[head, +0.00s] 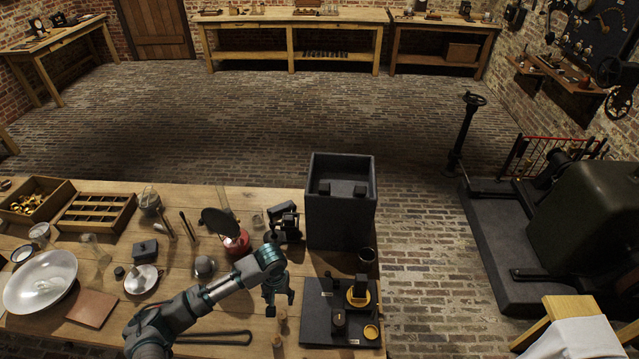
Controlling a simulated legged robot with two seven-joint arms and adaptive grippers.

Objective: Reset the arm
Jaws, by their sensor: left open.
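My left arm reaches in from the bottom left over the wooden table. My left gripper (278,302) points down at the arm's end, its fingers apart, with nothing seen between them. It is above the table, just left of a dark board (318,318) that carries a brass-coloured fitting and dark parts. The right gripper is not in the picture.
A tall dark open box (341,215) stands at the table's back right. A red-based item (236,241), a divided wooden tray (97,212) and a large pale bowl (25,290) stand to the left. A dark rod lies near the front edge.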

